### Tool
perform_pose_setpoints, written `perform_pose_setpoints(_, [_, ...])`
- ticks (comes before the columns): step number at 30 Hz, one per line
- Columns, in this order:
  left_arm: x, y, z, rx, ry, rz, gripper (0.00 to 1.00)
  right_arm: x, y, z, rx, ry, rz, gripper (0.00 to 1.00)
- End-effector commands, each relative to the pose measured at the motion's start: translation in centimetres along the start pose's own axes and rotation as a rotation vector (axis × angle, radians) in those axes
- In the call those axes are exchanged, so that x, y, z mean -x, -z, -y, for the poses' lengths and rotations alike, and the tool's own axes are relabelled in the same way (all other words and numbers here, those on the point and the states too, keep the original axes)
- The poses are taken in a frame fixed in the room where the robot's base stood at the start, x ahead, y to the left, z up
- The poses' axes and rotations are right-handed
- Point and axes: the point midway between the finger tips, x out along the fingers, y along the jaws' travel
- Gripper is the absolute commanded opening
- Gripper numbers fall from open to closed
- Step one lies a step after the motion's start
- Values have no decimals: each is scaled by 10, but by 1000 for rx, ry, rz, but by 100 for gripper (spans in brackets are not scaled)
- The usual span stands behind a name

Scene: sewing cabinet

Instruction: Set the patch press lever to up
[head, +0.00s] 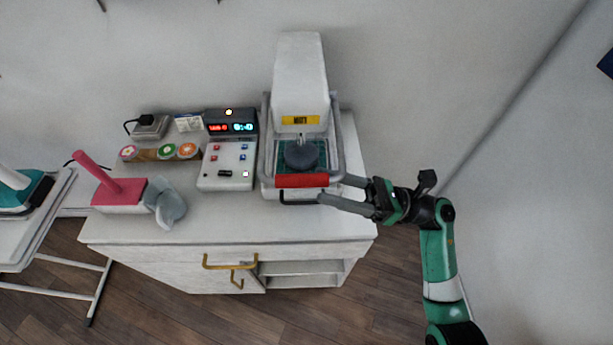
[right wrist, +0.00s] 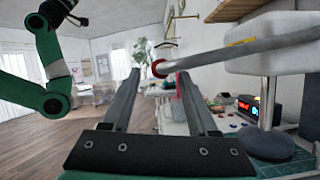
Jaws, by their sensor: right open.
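The patch press (head: 300,75) is a tall white machine at the back right of the cabinet top. Its lever is a grey U-shaped bar with a red handle (head: 302,181), swung forward over the front of the press. My right gripper (head: 331,188) is open at the right end of the red handle. In the right wrist view, the grey lever bar (right wrist: 245,51) runs in from the right, and its red end (right wrist: 159,68) shows between my open fingers (right wrist: 160,78). I cannot tell whether they touch it. My left gripper does not show.
A dark round pad (head: 301,154) sits under the press head. A control box (head: 228,165) with a lit display stands left of the press. Brass handles (head: 230,265) stick out in front.

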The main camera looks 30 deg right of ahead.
Motion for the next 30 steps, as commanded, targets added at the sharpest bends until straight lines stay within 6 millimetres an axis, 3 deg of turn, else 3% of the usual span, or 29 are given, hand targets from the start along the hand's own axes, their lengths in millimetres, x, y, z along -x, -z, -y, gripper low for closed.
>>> perform_pose_setpoints(3, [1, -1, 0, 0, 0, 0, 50, -25, 0, -1, 0, -5, 0, 60])
perform_pose_setpoints(7, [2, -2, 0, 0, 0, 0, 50, -42, 0, 0, 0, -2, 1, 60])
perform_pose_setpoints(17, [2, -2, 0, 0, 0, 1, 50, -48, -1, 0, 0, 0, 1, 60])
perform_pose_setpoints(27, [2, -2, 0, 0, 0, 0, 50, -48, 0, 0, 0, 0, 1, 0])
perform_pose_setpoints(30, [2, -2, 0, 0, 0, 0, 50, -48, 0, 0, 0, 0, 2, 0])
